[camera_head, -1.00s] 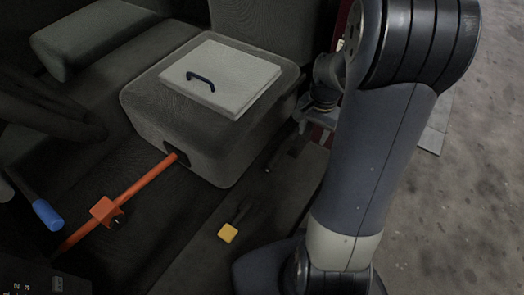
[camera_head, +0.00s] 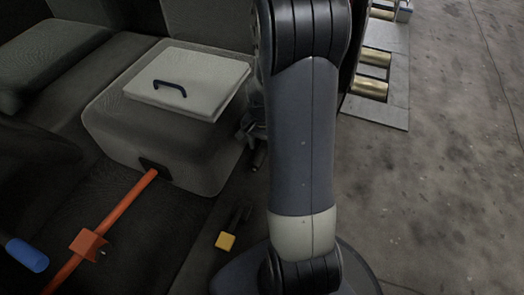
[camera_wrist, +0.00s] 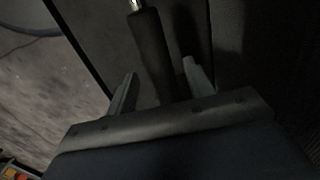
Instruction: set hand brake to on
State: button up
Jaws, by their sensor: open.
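In the wrist view a black, rod-like lever grip (camera_wrist: 153,50) with a bright metal end at the top lies between the fingers of my gripper (camera_wrist: 159,68). The fingers are spread, with a gap on each side of the grip. I take this lever for the hand brake, but no label shows. In the head view my gripper (camera_head: 249,126) is partly visible beside the seat's right side, mostly hidden behind my arm. A dark lever end (camera_head: 259,156) shows just below it. Whether the brake is on or off cannot be told.
The grey seat (camera_head: 205,165) carries a pale flat case (camera_head: 190,80) with a dark handle. An orange bar (camera_head: 120,205), a blue-ended lever (camera_head: 27,254) and a yellow-tipped lever (camera_head: 225,241) are on the floor side. Metal rollers (camera_head: 372,72) and open concrete lie right.

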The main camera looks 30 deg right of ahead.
jog(key=shift+f, duration=0.75)
jog(key=shift+c, duration=0.3)
grip_shut()
